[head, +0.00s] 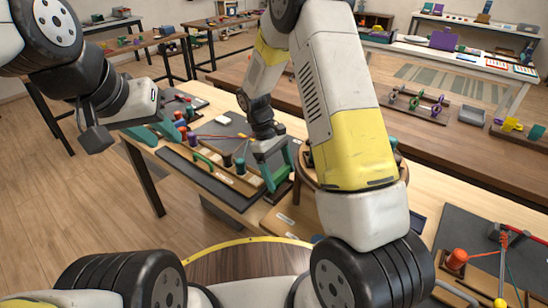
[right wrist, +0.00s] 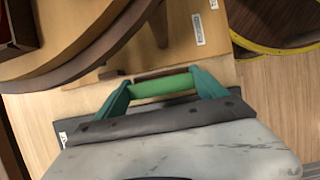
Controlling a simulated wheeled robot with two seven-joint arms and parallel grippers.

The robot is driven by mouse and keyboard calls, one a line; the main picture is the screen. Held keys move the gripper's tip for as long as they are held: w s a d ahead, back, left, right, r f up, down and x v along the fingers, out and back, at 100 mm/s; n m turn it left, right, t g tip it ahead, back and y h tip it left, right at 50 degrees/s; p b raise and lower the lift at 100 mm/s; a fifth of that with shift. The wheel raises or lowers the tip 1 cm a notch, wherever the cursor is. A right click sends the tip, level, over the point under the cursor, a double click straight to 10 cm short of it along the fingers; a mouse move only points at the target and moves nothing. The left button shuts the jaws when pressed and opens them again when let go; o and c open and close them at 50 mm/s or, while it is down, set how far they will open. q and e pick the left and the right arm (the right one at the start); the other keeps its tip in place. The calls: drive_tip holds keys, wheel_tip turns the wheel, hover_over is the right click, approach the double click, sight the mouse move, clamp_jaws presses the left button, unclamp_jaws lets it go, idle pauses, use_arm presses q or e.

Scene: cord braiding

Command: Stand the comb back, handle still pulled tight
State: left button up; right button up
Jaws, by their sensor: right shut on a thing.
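My right gripper (head: 279,172) is shut on a green bar-like handle (right wrist: 163,86), which lies between its teal fingers in the right wrist view. My left gripper (head: 155,132) is above the left part of the bench, its two teal fingers apart, with nothing seen between them. I cannot tell which piece is the comb. A thin orange cord (head: 215,136) runs above the dark mat towards the right gripper. Its tightness is unclear.
A round wooden stand lies right of the right gripper, partly hidden by my arm. A dark mat (head: 464,228) at right holds a red spool (head: 457,258) and cords. A long brown table (head: 455,137) with racks stands behind. Open floor (head: 60,190) lies at left.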

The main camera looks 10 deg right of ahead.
drive_tip(key=shift+f, duration=1.4)
idle(0.5)
drive_tip(key=o, duration=1.3)
drive_tip(key=shift+r, duration=0.1)
